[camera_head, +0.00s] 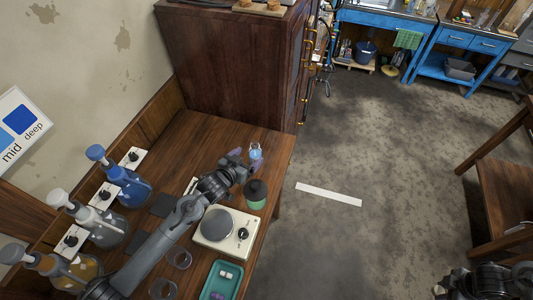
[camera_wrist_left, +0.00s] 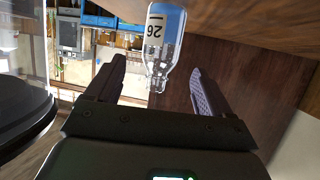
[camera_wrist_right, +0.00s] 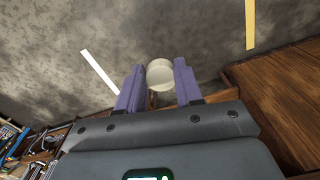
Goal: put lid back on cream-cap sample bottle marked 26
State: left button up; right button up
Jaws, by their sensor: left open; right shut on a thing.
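The sample bottle (camera_wrist_left: 165,50) is clear glass with blue contents and a white label marked 26. It stands uncapped near the table's far right corner, where the head view also shows it (camera_head: 255,152). My left gripper (camera_wrist_left: 155,82) is open, with its fingers on either side of the bottle's line; I cannot tell whether they touch it. In the head view the left gripper (camera_head: 244,163) is right by the bottle. My right gripper (camera_wrist_right: 158,75) is shut on a round cream cap (camera_wrist_right: 160,75), held out over the floor, away from the table.
A hotplate (camera_head: 228,230) and a green jar with a dark lid (camera_head: 256,194) stand near the left arm. A teal tray (camera_head: 221,282) is at the table's front. Several pump bottles (camera_head: 122,180) line the wall. A chair (camera_head: 500,190) stands right.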

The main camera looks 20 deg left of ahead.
aim_at(253, 152)
pick_arm(q)
jog(key=shift+x, duration=0.9)
jog(key=shift+b+x, duration=0.65)
jog(key=shift+x, duration=2.25)
jog(key=shift+c, duration=0.2)
jog(key=shift+r, duration=0.1)
jog(key=c, duration=1.1)
jog(key=shift+r, duration=0.15)
jog(key=shift+r+p, duration=0.65)
jog(key=shift+r, duration=4.1)
jog(key=shift+r, duration=0.15)
